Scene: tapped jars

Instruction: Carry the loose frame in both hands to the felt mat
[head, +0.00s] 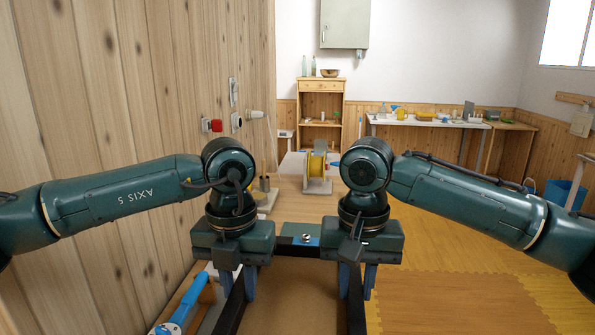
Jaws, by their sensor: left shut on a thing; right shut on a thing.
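A dark frame (233,309) shows as two long bars running toward me at the bottom of the head view. Its near end is cut off by the picture's edge. My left gripper (249,283) is shut on its left side bar, and my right gripper (358,282) is shut on its right side bar. Both wrists point down and hide part of the frame's far end. Through the frame I see a plain tan surface (295,295). A small teal-blue patch (301,230) shows between the wrists; I cannot tell whether it is the felt mat.
A wooden wall (120,90) stands close on the left. A blue-handled tool (183,302) lies at lower left. A yellow spool (317,165) on a stand is beyond my wrists. A shelf unit (321,104) and a cluttered bench stand at the back. Yellow floor (440,248) is open at right.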

